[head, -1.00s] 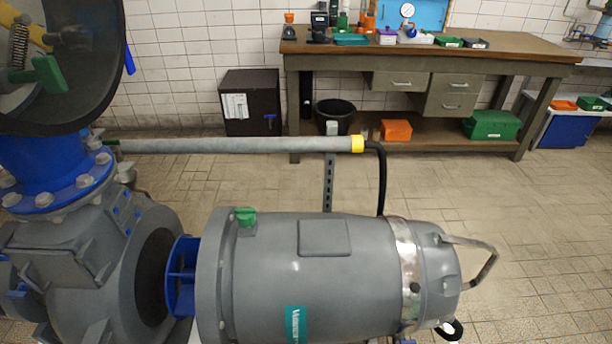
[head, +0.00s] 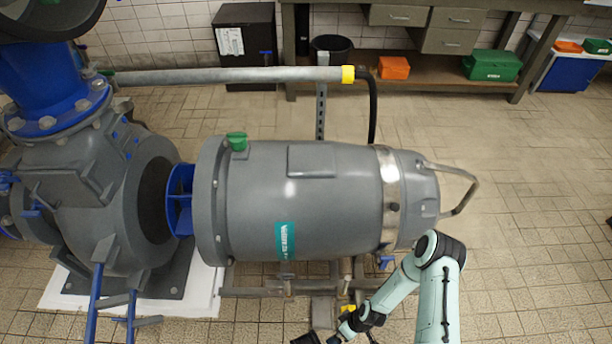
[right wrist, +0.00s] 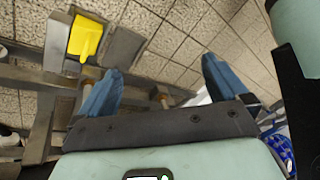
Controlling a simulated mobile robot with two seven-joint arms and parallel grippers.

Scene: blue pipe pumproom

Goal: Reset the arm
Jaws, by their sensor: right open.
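My right arm (head: 437,290) is in the head view at bottom right, bent at the elbow, its forearm pointing down and left. The hand is low at the bottom edge, in front of the grey motor (head: 330,200), and partly cut off. In the right wrist view my right gripper (right wrist: 162,85) has its two blue fingers wide apart with nothing between them. A yellow part (right wrist: 86,36) on a metal frame lies beyond the left finger. My left gripper is not in view.
The motor rests on a metal frame (head: 285,291) beside a grey pump housing (head: 90,200). A horizontal pipe (head: 220,76) with a yellow end runs behind it. A workbench (head: 440,77) and a black cabinet (head: 247,40) stand at the back. The tiled floor at right is clear.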

